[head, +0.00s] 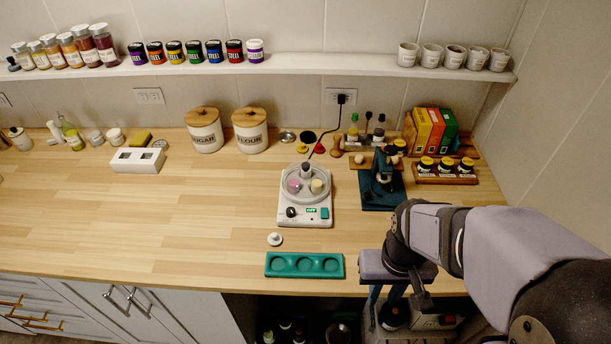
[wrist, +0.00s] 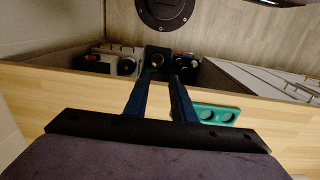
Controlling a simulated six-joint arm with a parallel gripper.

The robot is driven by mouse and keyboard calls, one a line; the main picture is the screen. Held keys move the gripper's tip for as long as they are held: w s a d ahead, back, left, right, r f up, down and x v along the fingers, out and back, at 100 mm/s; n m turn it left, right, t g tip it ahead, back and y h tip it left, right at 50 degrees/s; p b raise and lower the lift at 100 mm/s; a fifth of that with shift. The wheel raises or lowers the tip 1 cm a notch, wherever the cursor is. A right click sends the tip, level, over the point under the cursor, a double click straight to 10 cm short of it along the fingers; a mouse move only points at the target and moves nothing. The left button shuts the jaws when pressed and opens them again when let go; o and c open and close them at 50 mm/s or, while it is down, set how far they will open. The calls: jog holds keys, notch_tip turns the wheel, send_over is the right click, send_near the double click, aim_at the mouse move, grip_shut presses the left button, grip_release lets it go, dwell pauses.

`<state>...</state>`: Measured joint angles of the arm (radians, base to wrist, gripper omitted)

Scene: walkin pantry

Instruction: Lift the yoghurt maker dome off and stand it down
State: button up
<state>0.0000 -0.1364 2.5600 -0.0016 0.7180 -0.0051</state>
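The yoghurt maker (head: 291,220) is a white appliance with a dark knob and a small green display, standing near the middle of the counter. A clear dome (head: 305,181) with a dark knob on top appears to sit on it, over a pink and a yellowish jar. My gripper (head: 385,305) is down at the counter's front edge, right of and nearer than the yoghurt maker. In the wrist view my gripper (wrist: 158,78) has its two blue fingers apart with nothing held between them. The yoghurt maker is not clearly visible in the wrist view.
A green tray (head: 305,274) with three round recesses lies at the front edge; it also shows in the wrist view (wrist: 228,117). A small white lid-like piece (head: 275,239) lies behind it. A dark blue stand (head: 382,190) is on the right. The left counter is largely clear.

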jog(key=o, duration=0.3)
jog(key=shift+o, duration=0.2)
jog(key=shift+a, duration=0.1)
